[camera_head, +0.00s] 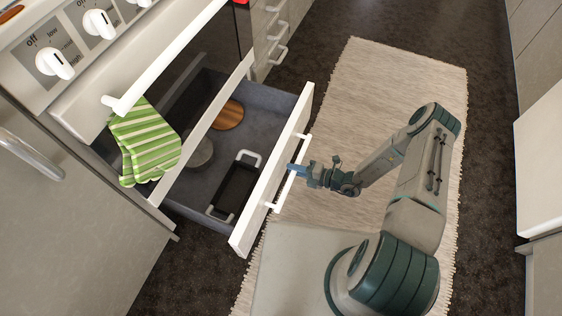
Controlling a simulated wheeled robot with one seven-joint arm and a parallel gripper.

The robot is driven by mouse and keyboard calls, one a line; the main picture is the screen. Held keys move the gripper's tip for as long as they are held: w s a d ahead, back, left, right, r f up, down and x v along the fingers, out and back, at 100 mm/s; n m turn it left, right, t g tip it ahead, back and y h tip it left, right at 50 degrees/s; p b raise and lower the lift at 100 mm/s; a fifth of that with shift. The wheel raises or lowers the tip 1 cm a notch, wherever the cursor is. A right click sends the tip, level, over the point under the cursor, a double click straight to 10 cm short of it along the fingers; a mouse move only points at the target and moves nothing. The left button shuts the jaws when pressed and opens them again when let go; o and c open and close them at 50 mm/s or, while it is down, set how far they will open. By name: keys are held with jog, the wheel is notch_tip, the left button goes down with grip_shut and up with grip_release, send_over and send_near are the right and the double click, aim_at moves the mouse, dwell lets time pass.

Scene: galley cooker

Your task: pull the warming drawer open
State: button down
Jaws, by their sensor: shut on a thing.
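The warming drawer (273,172) is pulled out from under the oven, with its grey inside showing. Its white bar handle (285,190) runs along the outer face of the drawer front. My gripper (297,171) is at the handle's middle and shut on it, reaching in from the right. The fingertips are small in this view. Inside the drawer lie a black tray with pale handles (237,187), a round wooden board (229,115) and a grey round dish (200,152).
A green striped towel (145,142) hangs from the oven's white handle above the drawer. White knobs (55,63) line the cooker panel. A pale rug (375,100) covers the floor in front. Cabinets stand at the left and right (540,165).

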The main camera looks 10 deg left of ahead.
jog(key=shift+f+v, duration=0.2)
jog(key=shift+v, duration=0.85)
jog(key=shift+f+v, duration=0.2)
jog(key=shift+v, duration=0.8)
jog(key=shift+d, duration=0.1)
jog(key=c, duration=1.4)
grip_release()
jog(key=p+v, duration=0.3)
jog(key=v, duration=1)
jog(key=shift+s+d+r, duration=0.1)
jog(key=shift+d+r, duration=0.1)
jog(key=shift+d, duration=0.2)
jog(key=shift+r, duration=0.1)
